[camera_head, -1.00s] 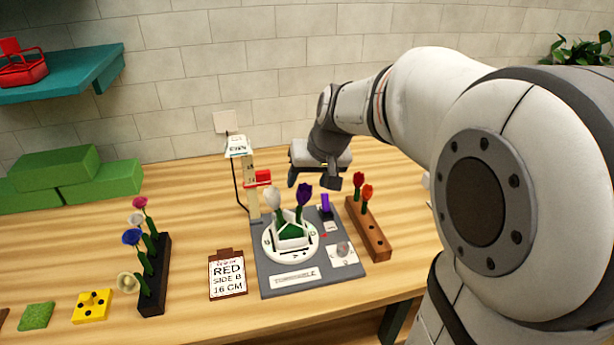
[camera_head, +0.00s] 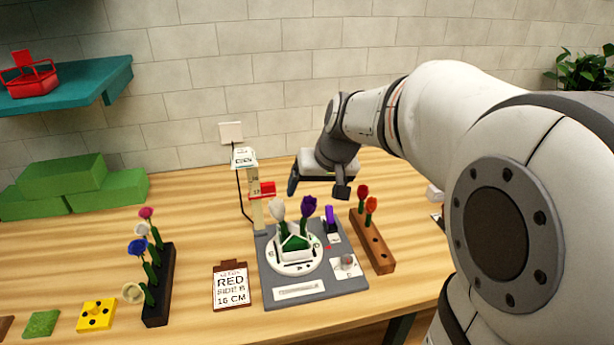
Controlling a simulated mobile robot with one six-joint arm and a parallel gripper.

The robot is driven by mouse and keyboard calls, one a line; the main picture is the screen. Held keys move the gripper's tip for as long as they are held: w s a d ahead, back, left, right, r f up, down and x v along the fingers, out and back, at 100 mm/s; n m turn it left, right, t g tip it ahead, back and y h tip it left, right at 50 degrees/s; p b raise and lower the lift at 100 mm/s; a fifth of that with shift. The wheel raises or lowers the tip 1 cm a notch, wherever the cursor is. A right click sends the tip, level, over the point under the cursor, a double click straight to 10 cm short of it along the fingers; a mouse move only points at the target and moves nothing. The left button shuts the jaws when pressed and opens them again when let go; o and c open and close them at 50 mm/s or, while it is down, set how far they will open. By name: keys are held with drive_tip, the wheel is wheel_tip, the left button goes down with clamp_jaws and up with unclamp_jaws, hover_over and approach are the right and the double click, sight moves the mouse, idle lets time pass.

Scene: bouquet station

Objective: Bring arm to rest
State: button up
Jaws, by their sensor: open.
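My gripper (camera_head: 318,190) hangs above the back of the table, over the far side of the grey turntable station (camera_head: 312,291). Its two dark fingers are spread apart with nothing between them. The purple flower (camera_head: 308,205) stands below and in front of it, in the white round holder (camera_head: 294,258) beside a white flower (camera_head: 277,208). The gripper appears apart from the flowers. My arm fills the right side of the view.
A brown rack with red flowers (camera_head: 375,245) stands right of the station. A measuring post (camera_head: 256,205) stands behind it. A clipboard card (camera_head: 231,286), a dark flower rack (camera_head: 158,290) and a yellow block (camera_head: 96,314) are at left. Green blocks (camera_head: 107,187) lie behind.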

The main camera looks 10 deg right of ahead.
drive_tip(key=s+f+h, duration=0.1)
drive_tip(key=s+f, duration=0.1)
drive_tip(key=s, duration=0.7)
drive_tip(key=s+f+g, duration=0.1)
drive_tip(key=s+f, duration=0.1)
drive_tip(key=s, duration=0.7)
drive_tip(key=shift+s+g+h, duration=0.3)
drive_tip(key=shift+s+h, duration=0.1)
idle(0.5)
